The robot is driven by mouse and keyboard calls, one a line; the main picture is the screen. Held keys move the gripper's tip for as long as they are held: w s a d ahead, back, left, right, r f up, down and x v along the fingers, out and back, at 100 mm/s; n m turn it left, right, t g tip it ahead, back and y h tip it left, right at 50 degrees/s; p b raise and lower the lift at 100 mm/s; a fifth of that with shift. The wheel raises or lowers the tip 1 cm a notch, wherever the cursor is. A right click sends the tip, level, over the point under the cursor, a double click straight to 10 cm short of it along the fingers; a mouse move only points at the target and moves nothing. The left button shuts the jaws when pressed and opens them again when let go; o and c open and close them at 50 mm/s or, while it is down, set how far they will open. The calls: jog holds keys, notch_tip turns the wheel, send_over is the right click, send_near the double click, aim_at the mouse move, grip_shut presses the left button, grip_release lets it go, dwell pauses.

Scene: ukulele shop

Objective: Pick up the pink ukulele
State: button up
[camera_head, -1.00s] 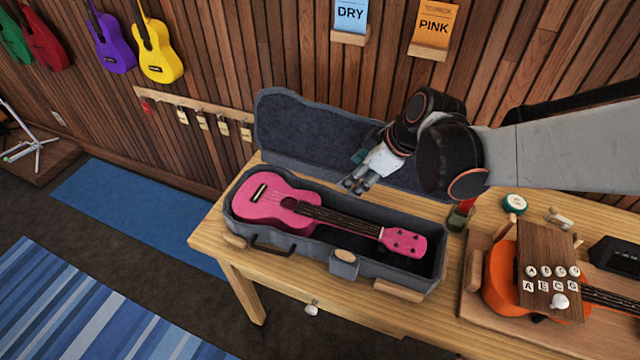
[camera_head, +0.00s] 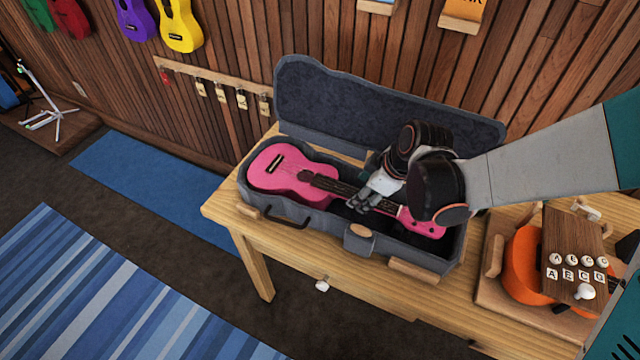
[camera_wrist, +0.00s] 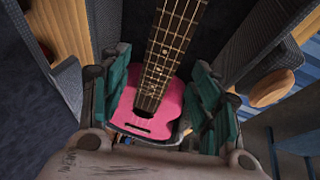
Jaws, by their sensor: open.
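The pink ukulele (camera_head: 285,172) lies face up in the open grey case (camera_head: 282,216) on the wooden table, its body at the left and its head at the right. My gripper (camera_head: 361,205) is over the neck near the head end, and my wrist hides part of the neck and head. In the wrist view the open gripper (camera_wrist: 160,100) has a green-padded finger on each side, with the ukulele's neck and pink body (camera_wrist: 168,112) showing between them. I cannot tell whether the fingers touch the neck.
The case lid (camera_head: 370,100) stands open behind the gripper. An orange ukulele (camera_head: 522,262) lies in a wooden holder at the right, under a block with lettered knobs (camera_head: 572,250). Free floor lies left of the table.

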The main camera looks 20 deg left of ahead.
aim_at(342, 196)
jog(key=b+x, duration=0.2)
jog(key=x, duration=0.2)
jog(key=shift+a+f, duration=0.2)
jog(key=shift+f, duration=0.1)
jog(key=shift+r, duration=0.1)
grip_shut()
